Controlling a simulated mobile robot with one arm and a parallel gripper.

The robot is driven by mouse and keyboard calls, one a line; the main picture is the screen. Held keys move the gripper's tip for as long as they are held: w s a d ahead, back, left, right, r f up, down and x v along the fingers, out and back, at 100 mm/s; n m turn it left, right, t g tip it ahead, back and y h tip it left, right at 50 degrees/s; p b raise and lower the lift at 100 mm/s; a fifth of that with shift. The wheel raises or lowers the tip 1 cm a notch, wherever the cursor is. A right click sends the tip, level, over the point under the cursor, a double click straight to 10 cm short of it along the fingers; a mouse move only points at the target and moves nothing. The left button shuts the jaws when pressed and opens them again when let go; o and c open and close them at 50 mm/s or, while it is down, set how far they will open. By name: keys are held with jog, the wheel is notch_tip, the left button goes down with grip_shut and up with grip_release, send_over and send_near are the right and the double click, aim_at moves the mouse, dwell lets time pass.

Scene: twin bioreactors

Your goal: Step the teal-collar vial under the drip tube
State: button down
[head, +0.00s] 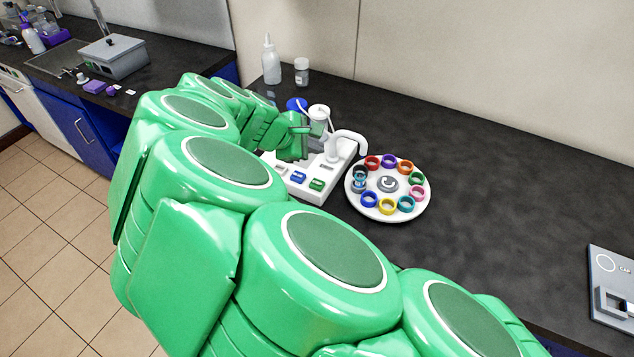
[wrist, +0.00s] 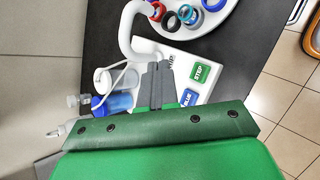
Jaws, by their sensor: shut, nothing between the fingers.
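The white round carousel (head: 387,216) holds several vials with coloured collars. The white drip tube (head: 350,138) arches from the station and ends over the carousel's back-left rim, near the red-collar vial (head: 372,162). In the wrist view the tube (wrist: 128,30) ends by the red collar (wrist: 156,11). My gripper (wrist: 158,68) is shut and empty over the white station, beside the green STEP button (wrist: 200,73). That button shows in the head view (head: 316,184).
A blue button (head: 298,177) sits beside the green one. A white-capped vessel (head: 319,113) and a blue one stand behind the station. A squeeze bottle (head: 271,60) and a small jar (head: 302,72) stand near the wall. The counter right of the carousel is clear up to a grey device (head: 612,275).

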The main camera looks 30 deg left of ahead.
aim_at(314, 185)
jog(key=shift+f, duration=0.15)
jog(key=shift+f, duration=4.2)
jog(key=shift+f, duration=0.2)
jog(key=shift+f, duration=0.25)
jog(key=shift+f, duration=0.4)
jog(key=shift+r, duration=1)
jog(key=shift+r, duration=2.35)
